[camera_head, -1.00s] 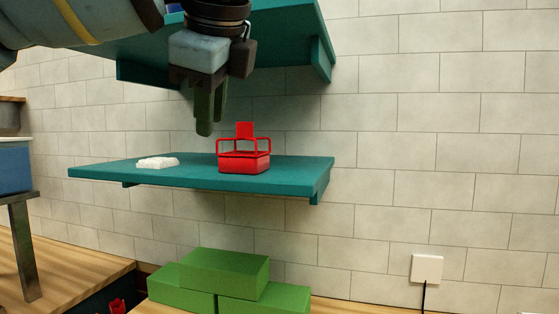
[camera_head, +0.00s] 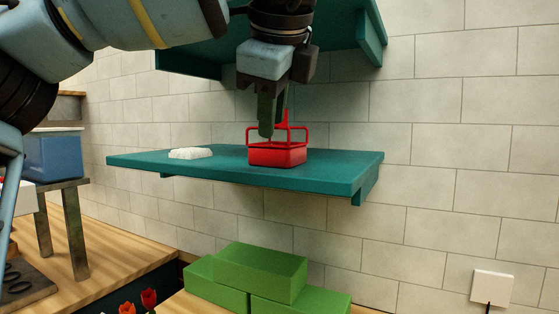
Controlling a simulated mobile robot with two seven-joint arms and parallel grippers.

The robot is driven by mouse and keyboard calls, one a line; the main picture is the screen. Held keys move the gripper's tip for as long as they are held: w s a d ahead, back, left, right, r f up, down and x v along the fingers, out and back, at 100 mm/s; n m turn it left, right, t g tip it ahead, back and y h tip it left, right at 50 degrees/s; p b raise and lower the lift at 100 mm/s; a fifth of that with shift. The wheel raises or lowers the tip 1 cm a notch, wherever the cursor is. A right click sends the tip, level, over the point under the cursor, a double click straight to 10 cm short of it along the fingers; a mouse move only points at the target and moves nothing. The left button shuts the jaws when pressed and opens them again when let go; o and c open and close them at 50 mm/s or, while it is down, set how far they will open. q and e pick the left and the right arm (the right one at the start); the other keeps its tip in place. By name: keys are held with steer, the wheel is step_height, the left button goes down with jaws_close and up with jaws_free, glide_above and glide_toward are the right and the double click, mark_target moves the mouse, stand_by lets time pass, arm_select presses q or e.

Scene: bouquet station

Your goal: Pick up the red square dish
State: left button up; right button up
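The red square dish (camera_head: 277,155) stands on the lower teal shelf (camera_head: 340,172), right of its middle. It has thin red rails around its rim and an upright red tab, now partly hidden behind my gripper. My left gripper (camera_head: 268,132) points down from above, its dark green fingertips at the height of the dish's rails, at the dish's left and middle. The fingers overlap in this view, so I cannot tell how far apart they are or whether they touch the tab. The dish rests on the shelf. My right gripper is not in view.
A white block (camera_head: 190,153) lies on the same shelf to the left. An upper teal shelf (camera_head: 340,40) hangs above, close to my arm. Green blocks (camera_head: 262,272) are stacked below. A blue bin (camera_head: 52,155) stands at left, and red flowers (camera_head: 148,298) show below.

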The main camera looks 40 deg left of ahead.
mark_target(266, 151)
arm_select(q)
steer(key=shift+s+x, duration=0.2)
steer(key=shift+x, duration=2.35)
steer(key=shift+a, duration=0.1)
jaws_close()
